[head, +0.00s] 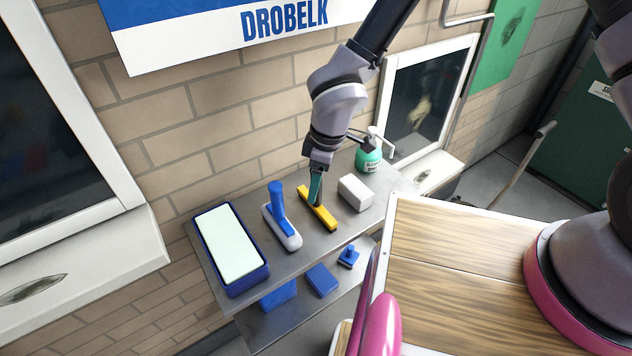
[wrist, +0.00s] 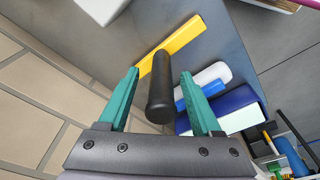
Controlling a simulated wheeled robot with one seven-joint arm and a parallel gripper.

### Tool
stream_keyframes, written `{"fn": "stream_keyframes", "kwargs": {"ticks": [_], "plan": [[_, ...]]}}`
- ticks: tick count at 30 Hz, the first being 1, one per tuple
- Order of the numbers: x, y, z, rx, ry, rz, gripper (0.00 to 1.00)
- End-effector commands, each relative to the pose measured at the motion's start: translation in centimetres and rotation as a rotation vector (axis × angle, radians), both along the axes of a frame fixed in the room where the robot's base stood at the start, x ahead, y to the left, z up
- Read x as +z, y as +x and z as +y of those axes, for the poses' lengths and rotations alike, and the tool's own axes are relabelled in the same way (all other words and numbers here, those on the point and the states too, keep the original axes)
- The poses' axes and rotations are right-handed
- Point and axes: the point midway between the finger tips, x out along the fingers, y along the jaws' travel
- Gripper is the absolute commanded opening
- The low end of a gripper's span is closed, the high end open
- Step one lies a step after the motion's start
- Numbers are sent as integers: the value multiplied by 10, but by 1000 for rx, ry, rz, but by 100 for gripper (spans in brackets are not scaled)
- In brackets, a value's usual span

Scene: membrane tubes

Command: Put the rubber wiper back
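The rubber wiper (head: 322,213), a yellow bar with an upright black handle, rests on the grey upper shelf (head: 293,262) between a blue-handled brush and a white block. In the wrist view, the wiper's yellow bar (wrist: 185,40) lies beyond its black handle (wrist: 160,92), which points toward the camera. My gripper (head: 315,188) is directly above the bar. In the wrist view, my gripper's green fingers (wrist: 160,74) are open, one on each side of the handle, with visible gaps. The handle is mostly hidden in the head view.
The blue-handled brush (head: 277,206) stands close left of the wiper, and the white block (head: 356,192) close right. A blue tray (head: 256,276) is at the shelf's left; a green pump bottle (head: 368,160) is at the back right. Blue items (head: 321,280) lie on the lower shelf.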

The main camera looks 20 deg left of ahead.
Motion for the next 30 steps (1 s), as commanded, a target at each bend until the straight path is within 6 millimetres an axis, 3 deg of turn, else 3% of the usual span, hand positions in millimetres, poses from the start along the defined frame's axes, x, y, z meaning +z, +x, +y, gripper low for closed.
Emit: {"fn": "stream_keyframes", "kwargs": {"ticks": [8, 21, 30], "plan": [[12, 1, -1, -1, 2, -2, 66], [98, 3, -16, -4, 1, -2, 66], [119, 1, -19, 0, 0, 0, 66]]}}
